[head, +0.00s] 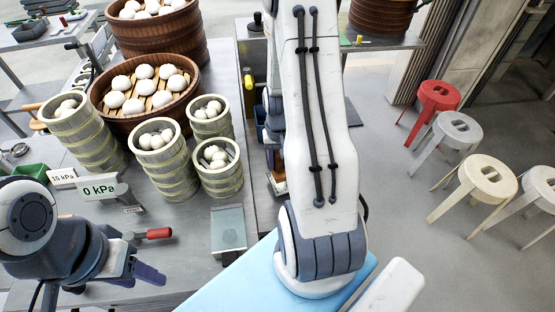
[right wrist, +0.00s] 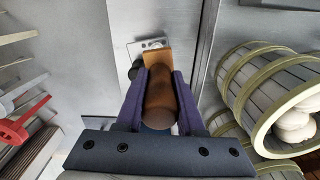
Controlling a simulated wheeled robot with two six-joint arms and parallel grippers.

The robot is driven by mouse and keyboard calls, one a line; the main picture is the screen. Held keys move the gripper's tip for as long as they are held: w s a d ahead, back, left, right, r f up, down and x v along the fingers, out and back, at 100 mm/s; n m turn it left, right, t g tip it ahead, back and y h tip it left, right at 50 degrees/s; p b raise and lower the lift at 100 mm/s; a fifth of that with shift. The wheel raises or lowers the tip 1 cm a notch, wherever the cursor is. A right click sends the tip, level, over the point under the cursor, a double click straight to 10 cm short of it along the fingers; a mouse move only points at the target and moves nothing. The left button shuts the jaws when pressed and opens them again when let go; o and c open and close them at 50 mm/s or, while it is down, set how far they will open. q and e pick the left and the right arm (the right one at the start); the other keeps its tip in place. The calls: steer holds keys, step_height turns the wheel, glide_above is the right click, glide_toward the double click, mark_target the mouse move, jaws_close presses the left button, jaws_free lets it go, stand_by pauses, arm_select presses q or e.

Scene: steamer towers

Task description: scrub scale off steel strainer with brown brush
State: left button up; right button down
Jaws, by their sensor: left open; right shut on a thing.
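My right gripper (right wrist: 160,100) is shut on the brown brush (right wrist: 158,98), by its rounded handle. The brush's lighter orange-brown block (right wrist: 153,64) points away from the gripper. Just beyond it lies a pale steel plate with a small grey metal piece (right wrist: 152,44), which may be the steel strainer. The block overlaps it in the picture; I cannot tell whether they touch. In the head view my right arm hides most of this spot, and a bit of brown (head: 279,186) shows beside it. My left gripper (head: 150,276) is open and empty over the table's front left.
Several bamboo steamer stacks (head: 170,177) with buns stand left of my right arm, before large brown steamers (head: 118,118). A 0 kPa sign (head: 100,188), a red-handled tool (head: 158,233) and a grey-green tray (head: 228,230) lie nearer. Stools (head: 437,97) stand at right.

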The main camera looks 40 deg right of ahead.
steer(key=shift+s+a, duration=0.1)
steer(key=shift+s, duration=0.05)
steer(key=shift+f, duration=0.3)
steer(key=shift+s+f+b, duration=0.1)
steer(key=shift+f+b, duration=1.7)
steer(key=shift+f, duration=0.35)
steer(key=shift+f+b, duration=0.4)
steer(key=shift+f, duration=0.25)
steer(key=shift+w+d+r+p, duration=0.15)
steer(key=shift+w+d, duration=0.1)
steer(key=shift+w, duration=0.35)
steer(key=shift+w+d+p, duration=0.15)
steer(key=shift+w+d, duration=0.1)
steer(key=shift+w, duration=0.45)
steer(key=shift+w+d, duration=0.25)
steer(key=shift+w, duration=0.4)
steer(key=shift+w+d, duration=0.25)
steer(key=shift+w, duration=0.35)
